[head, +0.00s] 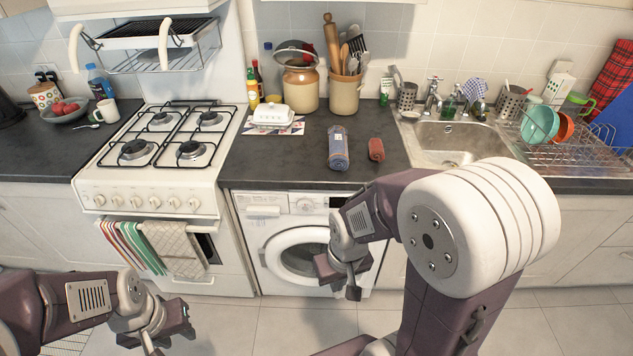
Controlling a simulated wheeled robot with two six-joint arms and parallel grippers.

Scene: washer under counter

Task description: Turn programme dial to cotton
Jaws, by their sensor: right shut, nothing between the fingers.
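The washing machine (256,240) is white and stands under the counter, right of the cooker. Its programme dial (304,204) is a pale round knob on the top panel, right of the drawer front; its marking is too small to read. My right gripper (340,284) is in front of the washer's round door, below and right of the dial and apart from it. It is shut and empty. My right arm hides the right part of the washer front. My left gripper (168,338) is low at the left, over the floor before the cooker; its jaw opening is unclear.
The dark counter edge (290,186) runs just above the washer panel. The cooker (150,200) with knobs and hanging towels stands to the left. A blue roll (338,148) and a red roll (376,149) lie on the counter. The floor ahead is clear.

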